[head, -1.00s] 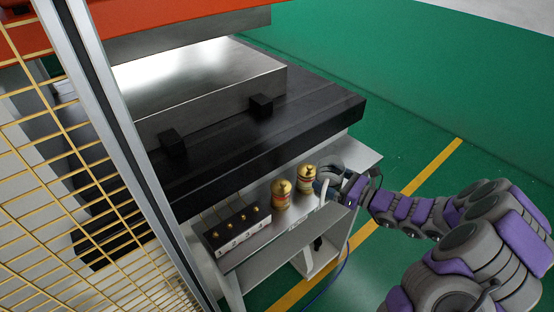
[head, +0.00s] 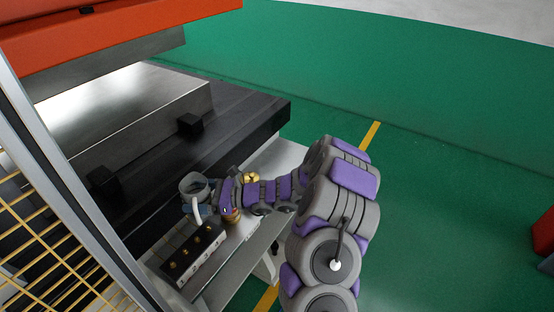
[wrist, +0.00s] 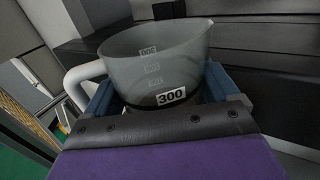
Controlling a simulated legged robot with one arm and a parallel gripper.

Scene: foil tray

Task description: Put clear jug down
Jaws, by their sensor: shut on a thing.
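The clear jug (wrist: 158,60) is upright in the wrist view, between the blue fingers of my gripper (wrist: 160,95). It has printed marks, a "300" label and a white handle on the left. My gripper is shut on the jug. In the head view the jug (head: 193,184) is small and partly hidden, with its pale handle hanging toward the front. My gripper (head: 203,192) holds it near the front edge of the black press bed, behind the numbered block. I cannot tell whether its base touches the shelf.
The black numbered block (head: 193,255) with brass pegs stands on the grey shelf (head: 225,268). A brass canister (head: 250,178) shows behind my arm, and another is mostly hidden by it. The black press bed (head: 235,130) rises behind. A yellow mesh guard (head: 45,245) with a metal post is at left.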

